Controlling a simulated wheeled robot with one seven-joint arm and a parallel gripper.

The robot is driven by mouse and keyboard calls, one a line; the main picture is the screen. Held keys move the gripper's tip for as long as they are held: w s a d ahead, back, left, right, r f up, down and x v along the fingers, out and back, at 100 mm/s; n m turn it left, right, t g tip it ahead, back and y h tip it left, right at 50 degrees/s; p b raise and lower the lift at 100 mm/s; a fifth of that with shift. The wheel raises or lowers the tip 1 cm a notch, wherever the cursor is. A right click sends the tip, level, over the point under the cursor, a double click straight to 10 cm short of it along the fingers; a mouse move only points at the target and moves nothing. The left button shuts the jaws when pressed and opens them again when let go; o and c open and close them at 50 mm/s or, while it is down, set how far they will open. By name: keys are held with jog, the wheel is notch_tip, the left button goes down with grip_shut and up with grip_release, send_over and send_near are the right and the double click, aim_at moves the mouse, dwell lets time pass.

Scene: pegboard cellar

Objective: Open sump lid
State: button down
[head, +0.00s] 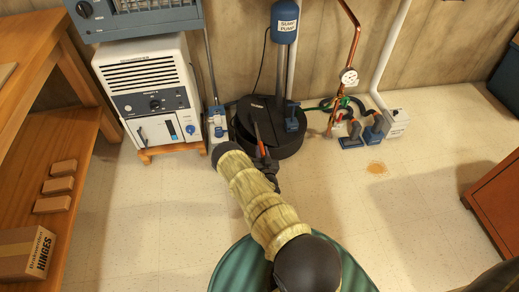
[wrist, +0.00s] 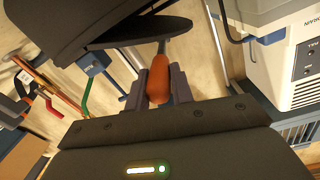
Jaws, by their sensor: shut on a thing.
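The black round sump basin (head: 285,147) stands on the floor by the back wall, with the blue sump pump (head: 284,22) on a pole above it. The dark lid (head: 254,112) is at the basin's top; its exact angle is hard to tell in the head view. In the wrist view the lid (wrist: 140,33) shows as a thin dark disc, nearly edge-on, with an orange handle (wrist: 159,80) standing out from it. My gripper (wrist: 160,85) is shut on this handle, one finger on each side.
A white dehumidifier (head: 150,90) on a wooden stand is left of the basin. Copper piping with a gauge (head: 348,77), blue valves and a white box (head: 396,123) are to its right. Wooden shelving (head: 85,150) is far left, a reddish cabinet (head: 496,200) far right. Open floor lies between.

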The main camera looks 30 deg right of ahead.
jog(key=s+d+r+m+p, duration=0.3)
jog(key=d+r+m+p, duration=0.2)
jog(key=d+m+p, duration=0.3)
jog(key=shift+d+m+y, duration=0.4)
jog(key=shift+d+m, duration=1.25)
jog(key=shift+m, duration=0.65)
jog(key=shift+w, duration=0.1)
jog(key=c, duration=1.3)
grip_release()
jog(key=shift+o, duration=0.5)
jog(key=shift+f, duration=0.1)
